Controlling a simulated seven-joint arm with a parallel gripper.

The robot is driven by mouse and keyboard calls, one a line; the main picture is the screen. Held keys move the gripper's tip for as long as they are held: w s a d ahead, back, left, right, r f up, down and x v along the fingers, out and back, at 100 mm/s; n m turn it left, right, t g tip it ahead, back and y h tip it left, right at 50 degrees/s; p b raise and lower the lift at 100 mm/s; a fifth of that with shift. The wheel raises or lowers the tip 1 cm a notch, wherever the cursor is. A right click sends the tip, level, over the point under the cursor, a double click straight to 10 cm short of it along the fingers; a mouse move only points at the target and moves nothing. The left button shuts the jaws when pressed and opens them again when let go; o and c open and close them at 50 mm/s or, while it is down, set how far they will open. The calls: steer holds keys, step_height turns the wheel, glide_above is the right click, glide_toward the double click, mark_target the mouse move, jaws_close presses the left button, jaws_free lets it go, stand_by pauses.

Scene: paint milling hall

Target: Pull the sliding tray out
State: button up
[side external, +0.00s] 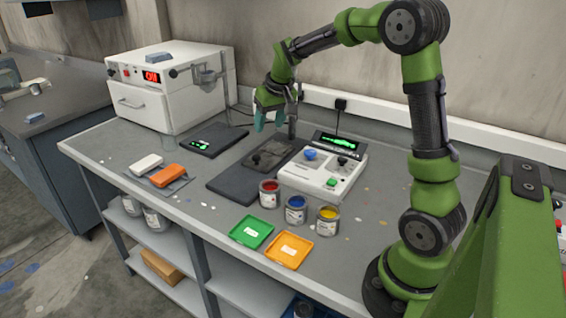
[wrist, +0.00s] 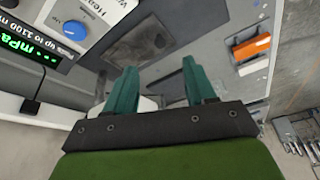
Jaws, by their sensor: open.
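The sliding tray looks like the white drawer front (side external: 140,108) with a bar handle, low on the front of a white box-shaped machine (side external: 190,85) at the back left of the bench. It sits in or close to the machine's face; I cannot tell if a narrow gap shows. My gripper (side external: 262,119) has teal fingers and hangs above the middle of the bench, well to the right of the tray and apart from it. In the wrist view my gripper (wrist: 159,86) is open, with nothing held between its fingers. I cannot make out the tray there.
A white instrument (side external: 322,175) with a blue knob stands right of my gripper. Dark plates (side external: 240,188), a black scale (side external: 211,140), white and orange blocks (side external: 168,175), paint tins (side external: 296,210) and green and orange trays (side external: 252,231) occupy the bench.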

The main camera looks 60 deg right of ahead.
steer(key=w+r, duration=0.1)
glide_toward(257, 157)
steer(key=shift+n, duration=0.4)
steer(key=x, duration=0.8)
steer(key=shift+f, duration=0.15)
jaws_close()
